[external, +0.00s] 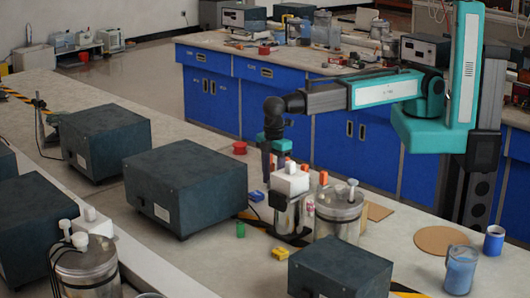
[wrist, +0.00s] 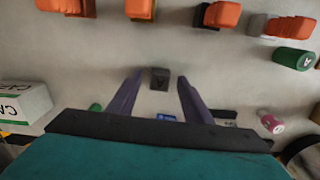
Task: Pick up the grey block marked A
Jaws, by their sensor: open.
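The grey block marked A (wrist: 160,79) stands on the pale bench top in the wrist view, a small dark block with a letter on it. My gripper (wrist: 155,85) is open, with its two purple fingers on either side of the view. The block shows in the gap between the fingertips, near their ends. I cannot tell how far below the fingers it is. In the external view my gripper (external: 266,170) points down over the bench, behind the white-topped canister. The block is hidden there.
In the wrist view, orange-topped blocks (wrist: 222,14) stand along the top edge. A green cylinder (wrist: 292,57) and a pink one (wrist: 271,123) are at right, a white box (wrist: 24,103) at left. Externally, a large dark box (external: 185,185) and a metal canister (external: 338,213) flank my gripper.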

